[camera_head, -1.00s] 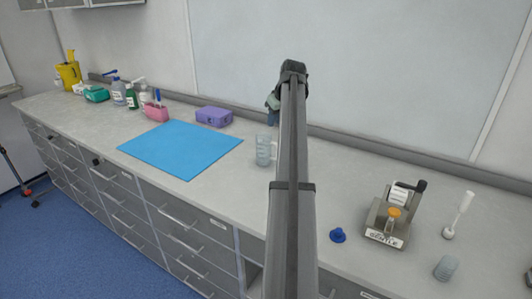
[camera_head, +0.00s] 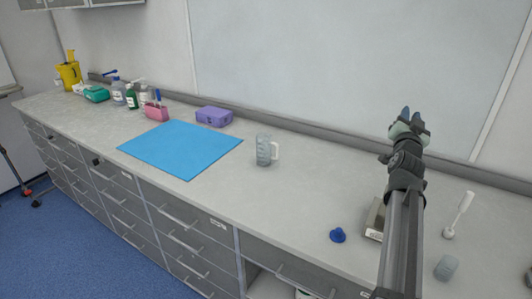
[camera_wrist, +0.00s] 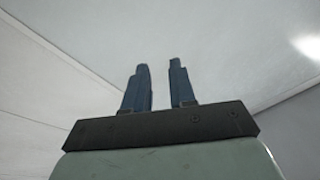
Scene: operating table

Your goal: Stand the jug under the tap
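The clear jug (camera_head: 263,151) stands upright on the grey worktop, right of the blue mat, with its pale handle (camera_head: 274,151) facing right. My gripper (camera_head: 411,116) is raised well to the right of the jug and apart from it. In the wrist view its two blue fingers (camera_wrist: 161,85) are spread with nothing between them, against wall and ceiling. No tap is clearly visible. A metal stand (camera_head: 374,220) at the right is mostly hidden behind my arm; I cannot tell whether it bears a tap.
A blue cap (camera_head: 338,235) lies left of the stand. A white brush-like item (camera_head: 459,215) and a ribbed grey cup (camera_head: 446,267) are at the right. A blue mat (camera_head: 180,147), purple box (camera_head: 214,117) and several bottles are at the left. The worktop around the jug is clear.

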